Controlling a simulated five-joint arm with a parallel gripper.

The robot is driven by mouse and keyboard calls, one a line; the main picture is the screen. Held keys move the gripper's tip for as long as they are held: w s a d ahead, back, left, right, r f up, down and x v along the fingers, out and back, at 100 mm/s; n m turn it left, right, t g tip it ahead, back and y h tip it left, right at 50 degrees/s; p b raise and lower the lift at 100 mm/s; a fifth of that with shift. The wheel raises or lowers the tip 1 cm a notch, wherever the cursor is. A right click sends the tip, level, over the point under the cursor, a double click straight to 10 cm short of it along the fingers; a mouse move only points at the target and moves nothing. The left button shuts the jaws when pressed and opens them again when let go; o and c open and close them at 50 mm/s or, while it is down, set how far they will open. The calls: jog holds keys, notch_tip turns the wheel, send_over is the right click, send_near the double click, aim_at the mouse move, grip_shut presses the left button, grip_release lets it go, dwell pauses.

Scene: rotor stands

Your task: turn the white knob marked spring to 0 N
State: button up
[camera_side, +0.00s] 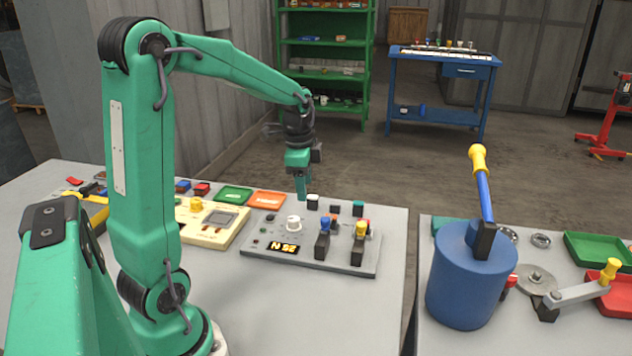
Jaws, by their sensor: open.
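A grey control panel (340,262) lies on the grey table. A white knob (293,223) stands upright at its left part; its marking is too small to read. In front of the knob is a display (284,248) with lit orange characters; they look upside down, perhaps 35 N. My gripper (303,196) points down above and slightly right of the white knob in the picture, apart from it. It is open with nothing in it; the gap between its fingers is hard to see from this side.
A blue-topped lever (324,238) and a yellow-topped lever (360,242) rise from the panel right of the knob. A cream device (212,222) with a yellow knob sits to the left. Green (233,195) and orange (267,200) trays lie behind. A blue drum (468,280) stands right.

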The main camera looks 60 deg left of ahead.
aim_at(293, 218)
jog(key=a+f+m, duration=0.1)
jog(key=a+f, duration=0.1)
jog(key=a, duration=0.1)
jog(key=a+f+m, duration=0.1)
jog(key=a+f, duration=0.1)
jog(key=w+a+f+m+g, duration=0.1)
jog(key=a+f, duration=0.2)
jog(key=shift+a+f+h, duration=0.1)
jog(key=shift+a+h, duration=0.2)
jog(key=shift+f, duration=0.1)
jog(key=shift+f, duration=3.8)
jog(key=c, duration=1)
